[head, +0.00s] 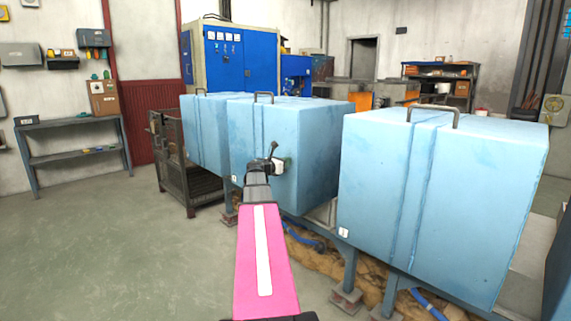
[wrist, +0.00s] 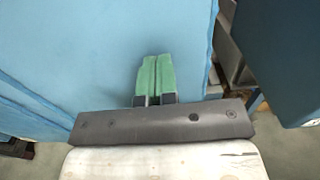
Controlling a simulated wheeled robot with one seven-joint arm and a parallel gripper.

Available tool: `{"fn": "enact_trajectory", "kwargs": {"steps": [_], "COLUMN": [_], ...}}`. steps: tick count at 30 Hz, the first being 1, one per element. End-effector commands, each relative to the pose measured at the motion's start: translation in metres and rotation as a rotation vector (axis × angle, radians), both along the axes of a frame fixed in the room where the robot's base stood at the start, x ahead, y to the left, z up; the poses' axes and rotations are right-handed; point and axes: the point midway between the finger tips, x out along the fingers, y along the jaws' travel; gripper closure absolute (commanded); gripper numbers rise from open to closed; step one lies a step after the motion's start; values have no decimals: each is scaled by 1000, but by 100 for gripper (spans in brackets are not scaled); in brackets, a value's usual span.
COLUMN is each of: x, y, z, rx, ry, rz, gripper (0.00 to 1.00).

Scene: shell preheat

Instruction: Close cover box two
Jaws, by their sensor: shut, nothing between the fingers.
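Three light blue cover boxes with top handles stand in a row in the head view. The middle box (head: 310,140) has a small label at its lower front corner, too small to read; I take it for cover box two. The near right box (head: 380,185) has a label that looks like a 1. The far box (head: 205,135) is partly hidden behind the middle one. My gripper (head: 287,163) is at the middle box's side face, its green fingertips together (wrist: 155,75) and empty against a blue surface (wrist: 90,50). Whether they touch it is unclear.
A blue frame (head: 350,262) on feet carries the boxes, with sand and blue hoses (head: 300,237) below. A gap separates the middle and right boxes. A wire cage (head: 180,175) stands left of the row. The floor (head: 110,240) at the left is clear.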

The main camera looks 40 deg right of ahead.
Motion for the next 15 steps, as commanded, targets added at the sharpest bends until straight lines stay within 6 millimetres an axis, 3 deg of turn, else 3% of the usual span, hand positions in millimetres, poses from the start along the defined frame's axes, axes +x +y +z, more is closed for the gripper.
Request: {"fn": "enact_trajectory", "kwargs": {"steps": [5, 8, 15], "x": [3, 4, 12], "y": [-15, -35, -110], "z": [0, 0, 0], "rx": [0, 0, -1], "ry": [0, 0, 0], "rz": [-1, -3, -5], "gripper": [100, 100, 100]}}
